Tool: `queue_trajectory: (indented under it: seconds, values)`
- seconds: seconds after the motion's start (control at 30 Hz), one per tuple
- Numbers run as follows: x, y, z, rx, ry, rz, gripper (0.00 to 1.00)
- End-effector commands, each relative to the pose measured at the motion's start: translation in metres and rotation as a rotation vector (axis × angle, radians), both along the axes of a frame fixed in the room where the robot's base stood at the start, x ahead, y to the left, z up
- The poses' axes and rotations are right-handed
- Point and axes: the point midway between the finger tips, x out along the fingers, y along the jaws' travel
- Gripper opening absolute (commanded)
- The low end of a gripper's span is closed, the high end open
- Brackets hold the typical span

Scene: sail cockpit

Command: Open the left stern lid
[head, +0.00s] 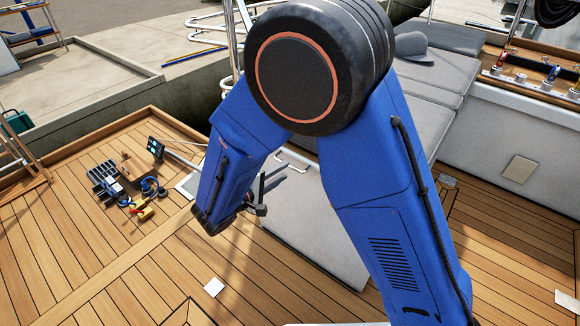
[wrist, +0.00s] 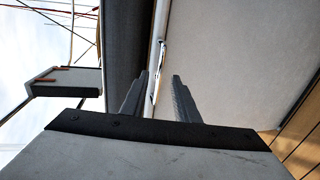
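A pale grey panel (head: 318,235), which seems to be the stern lid, stands behind my arm in the head view. A thin metal handle (head: 292,160) shows near its top edge. My gripper (head: 272,183) is in front of the panel's upper left part, below the handle in the picture. In the wrist view, the two fingers of my gripper (wrist: 163,98) are apart. A bright metal bar (wrist: 160,60) shows between and beyond them, along the edge of the pale panel (wrist: 235,60). I cannot tell whether the fingers touch it. My arm hides part of the panel.
Tools and a toolbox (head: 105,178) lie on the wooden deck (head: 70,255) at the left. Grey cushions (head: 440,75) run along the bench at the back right. The deck at lower left is mostly clear.

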Motion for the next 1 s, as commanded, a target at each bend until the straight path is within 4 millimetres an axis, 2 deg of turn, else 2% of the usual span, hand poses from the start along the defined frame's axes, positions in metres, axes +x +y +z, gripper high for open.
queue_trajectory:
  seconds: [0.1,0.33,0.77,0.9,1.0]
  values:
    - [0.016,-0.013,-0.004,-0.001,-0.001,-0.004,0.28]
    - [0.035,-0.028,-0.009,0.001,-0.002,-0.001,0.28]
    - [0.042,-0.032,-0.011,0.001,-0.001,0.0,0.28]
    - [0.042,-0.032,-0.011,0.001,-0.001,0.0,0.0]
    - [0.042,-0.032,-0.011,0.001,-0.001,0.0,0.0]
